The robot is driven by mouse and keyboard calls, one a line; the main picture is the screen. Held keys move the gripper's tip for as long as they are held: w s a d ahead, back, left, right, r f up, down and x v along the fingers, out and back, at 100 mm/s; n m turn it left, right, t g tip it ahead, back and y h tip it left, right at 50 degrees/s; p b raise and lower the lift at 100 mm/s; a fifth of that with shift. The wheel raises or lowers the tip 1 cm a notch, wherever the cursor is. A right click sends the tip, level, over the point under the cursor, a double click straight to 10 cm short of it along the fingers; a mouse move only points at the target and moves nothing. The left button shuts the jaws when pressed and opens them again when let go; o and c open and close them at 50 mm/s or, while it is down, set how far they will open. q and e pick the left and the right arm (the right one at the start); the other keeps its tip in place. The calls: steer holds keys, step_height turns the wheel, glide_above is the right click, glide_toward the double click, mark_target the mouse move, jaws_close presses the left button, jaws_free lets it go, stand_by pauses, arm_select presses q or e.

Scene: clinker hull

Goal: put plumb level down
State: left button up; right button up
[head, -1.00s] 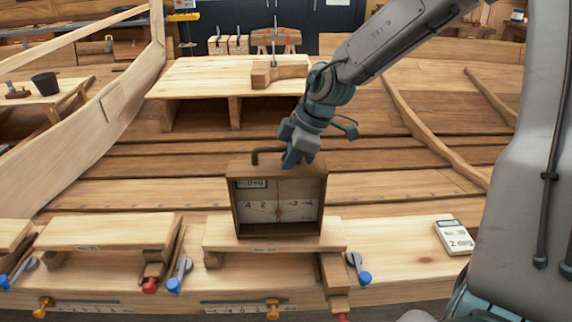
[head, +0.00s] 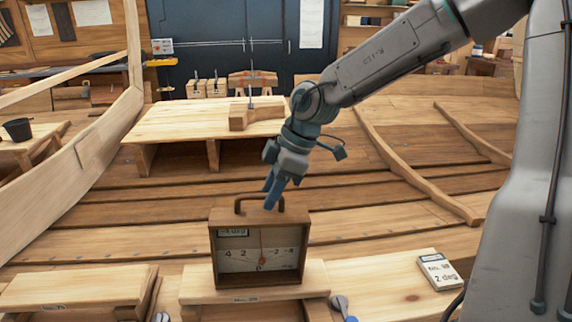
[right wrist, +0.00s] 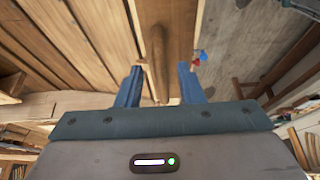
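The plumb level, a dark wooden box with a white dial (head: 260,262), stands upright on a raised plank (head: 315,283) in the head view. Its display appears to read -1 deg. A bent handle (head: 240,206) rises from its top. My right gripper (head: 271,200) is at the handle, pointing down, its fingertips by the handle's right part. In the right wrist view the two blue fingers (right wrist: 158,82) are apart, with a brown bar (right wrist: 157,50), apparently the handle, between them and gaps on both sides. My left gripper is not in view.
A small card or device marked 2 deg (head: 438,271) lies on the bench to the right. A blue-ended clamp (head: 343,308) is close to the plank. Another raised plank (head: 80,288) is at the left. A low wooden platform (head: 200,122) stands behind.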

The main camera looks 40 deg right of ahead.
steer(key=b+v, duration=0.2)
steer(key=v, duration=0.5)
steer(key=shift+s+r, duration=0.2)
steer(key=shift+r, duration=0.1)
